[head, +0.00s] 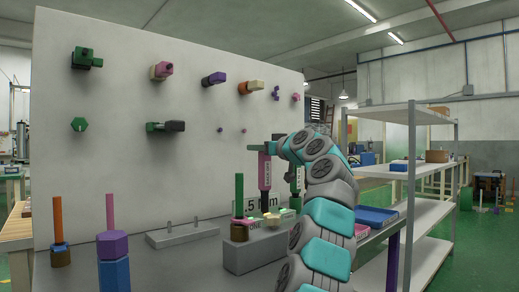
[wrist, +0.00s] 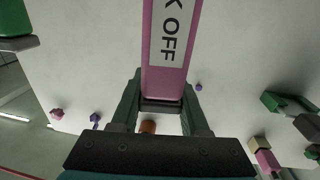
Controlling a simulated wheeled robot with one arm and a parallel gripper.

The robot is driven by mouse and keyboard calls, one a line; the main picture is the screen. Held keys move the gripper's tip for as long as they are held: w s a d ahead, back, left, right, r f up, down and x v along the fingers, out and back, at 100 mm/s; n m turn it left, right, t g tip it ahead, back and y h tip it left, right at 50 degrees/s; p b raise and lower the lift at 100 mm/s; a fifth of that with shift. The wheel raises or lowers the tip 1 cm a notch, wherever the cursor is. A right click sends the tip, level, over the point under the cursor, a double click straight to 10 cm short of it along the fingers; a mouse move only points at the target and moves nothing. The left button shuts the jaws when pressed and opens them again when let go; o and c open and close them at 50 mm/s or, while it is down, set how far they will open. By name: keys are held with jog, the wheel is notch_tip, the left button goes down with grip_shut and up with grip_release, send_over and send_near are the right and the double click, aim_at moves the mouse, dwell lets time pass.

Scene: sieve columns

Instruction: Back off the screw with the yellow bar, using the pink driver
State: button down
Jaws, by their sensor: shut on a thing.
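The pink driver (head: 264,168) is upright in the head view, in front of the white panel, with its dark shaft pointing down. My gripper (head: 279,147) is shut on its upper part. In the wrist view the pink driver (wrist: 168,60) shows a white label ending in "K OFF", between the dark green fingers of my gripper (wrist: 160,98).
A green-and-white labelled driver (head: 298,178) hangs just right of the pink one, partly behind my arm. Several coloured pegs project from the white panel (head: 140,120). Grey shelves (head: 425,200) stand right.

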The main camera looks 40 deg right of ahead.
jog(key=shift+f+b, duration=0.35)
jog(key=shift+f, duration=0.1)
dwell(0.5)
jog(key=shift+r+p, duration=0.4)
jog(key=shift+p, duration=0.1)
dwell(1.7)
notch_tip(320, 180, up, 5)
jog(key=p, duration=0.5)
jog(key=shift+r, duration=0.1)
jog(key=shift+s, duration=0.1)
